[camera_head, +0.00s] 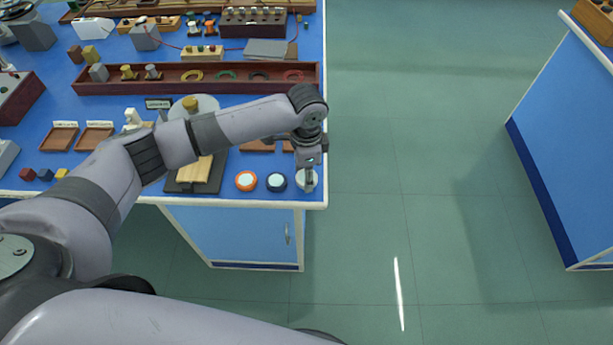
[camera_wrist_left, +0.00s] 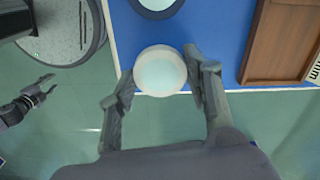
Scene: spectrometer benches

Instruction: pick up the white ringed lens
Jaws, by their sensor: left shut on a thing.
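The white ringed lens (camera_head: 307,183) is at the front right corner of the blue bench, under my left gripper (camera_head: 308,177). In the left wrist view the lens (camera_wrist_left: 160,71) shows as a pale disc with a white ring. It sits between the two fingers of my left gripper (camera_wrist_left: 163,82), which is shut on it. I cannot tell whether it touches the bench top. My right gripper (camera_wrist_left: 54,83) shows small at the left of the wrist view, open and empty, away from the bench.
A dark blue ringed lens (camera_head: 276,182) and an orange ringed lens (camera_head: 246,181) lie in a row to the left. A wooden tray (camera_wrist_left: 284,40) is close by. A long dark red rack (camera_head: 140,87) stands farther back. Floor is clear right of the bench.

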